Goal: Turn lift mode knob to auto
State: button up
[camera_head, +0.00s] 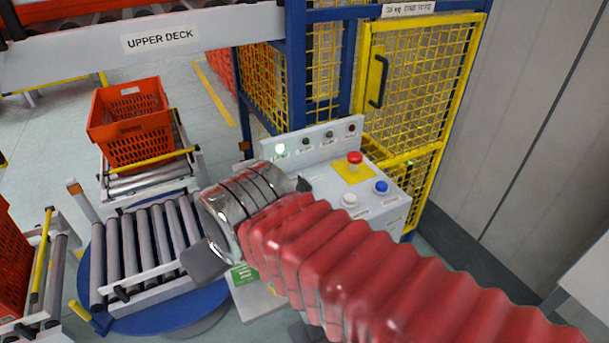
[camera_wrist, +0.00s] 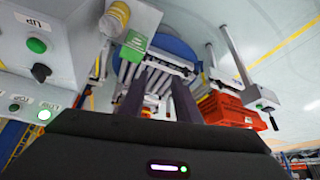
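The white control box (camera_head: 385,212) stands in front of the yellow cage, with a red mushroom button (camera_head: 355,158), a blue button (camera_head: 381,187) and a white button (camera_head: 349,200) on its sloped top. In the wrist view, a black knob (camera_wrist: 41,72) sits on the panel's face at the left, next to a green button (camera_wrist: 37,45); the knob's label is unreadable. My arm hides that part of the box in the head view. My gripper (camera_wrist: 160,98) is open and empty, its two dark fingers apart and to the right of the knob, not touching it.
A blue round turntable (camera_head: 195,305) with rollers lies left of the box. An orange tote (camera_head: 135,125) stands on rollers behind it. The upper deck beam (camera_head: 150,38) crosses the upper left. Yellow mesh cage doors (camera_head: 425,85) stand behind the box.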

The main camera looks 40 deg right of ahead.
jog(key=m+g, duration=0.2)
jog(key=m, duration=0.1)
send_near(304, 180)
jog(key=s+a+r, duration=0.2)
jog(key=a, duration=0.3)
jog(key=shift+t+h, duration=0.3)
jog(key=shift+h, duration=0.3)
jog(key=d+r, duration=0.2)
jog(key=d, duration=0.1)
jog(key=shift+s+d+r, duration=0.15)
jog(key=shift+d+r, duration=0.05)
jog(key=shift+r, duration=0.15)
jog(key=x, duration=1.3)
jog(key=shift+d+f, duration=0.1)
jog(key=shift+f, duration=0.25)
